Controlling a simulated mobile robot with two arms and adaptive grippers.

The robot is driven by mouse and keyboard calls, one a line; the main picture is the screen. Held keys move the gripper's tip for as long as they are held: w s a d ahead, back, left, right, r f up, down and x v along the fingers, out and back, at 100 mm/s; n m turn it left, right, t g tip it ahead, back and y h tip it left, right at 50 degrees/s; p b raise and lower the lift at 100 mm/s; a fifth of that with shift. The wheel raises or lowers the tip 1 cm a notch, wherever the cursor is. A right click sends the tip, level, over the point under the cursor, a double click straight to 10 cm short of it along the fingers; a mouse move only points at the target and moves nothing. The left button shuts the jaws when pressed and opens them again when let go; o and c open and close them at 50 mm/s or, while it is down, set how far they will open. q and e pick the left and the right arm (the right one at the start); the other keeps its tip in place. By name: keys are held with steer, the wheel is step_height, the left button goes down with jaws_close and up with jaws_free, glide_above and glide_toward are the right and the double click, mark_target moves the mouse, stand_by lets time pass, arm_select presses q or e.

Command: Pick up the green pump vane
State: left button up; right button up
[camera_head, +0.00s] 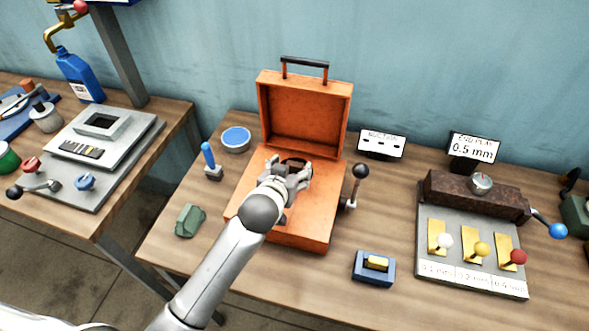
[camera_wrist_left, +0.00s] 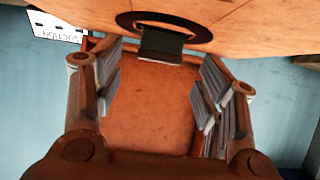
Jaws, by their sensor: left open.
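My left gripper (camera_head: 287,177) is over the flat orange front part of the case, its fingers pointing down near a dark round opening (camera_head: 296,163). In the left wrist view the gripper (camera_wrist_left: 157,88) is open, with a finger on each side and nothing held between them. A dark green block (camera_wrist_left: 162,43), which looks like the green pump vane, sticks out of the dark-rimmed round opening (camera_wrist_left: 125,20). It lies between the two finger lines, just past the tips, with no clear contact. In the head view the gripper hides this block. My right gripper is not in view.
The orange case's lid (camera_head: 306,118) stands open behind the gripper. A crank with a black knob (camera_head: 360,171) is at its right. A green lump (camera_head: 190,220), a blue-handled tool (camera_head: 211,163), a round blue-topped tin (camera_head: 236,139) and a blue block (camera_head: 374,268) stand around it.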

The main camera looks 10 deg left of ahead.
mark_target(294, 165)
arm_select(q)
steer(key=shift+x, duration=1.1)
steer(key=shift+w+d+f, duration=0.1)
steer(key=shift+w, duration=0.25)
steer(key=shift+w+f, duration=0.1)
steer(key=c, duration=1.1)
steer(key=shift+c, duration=0.2)
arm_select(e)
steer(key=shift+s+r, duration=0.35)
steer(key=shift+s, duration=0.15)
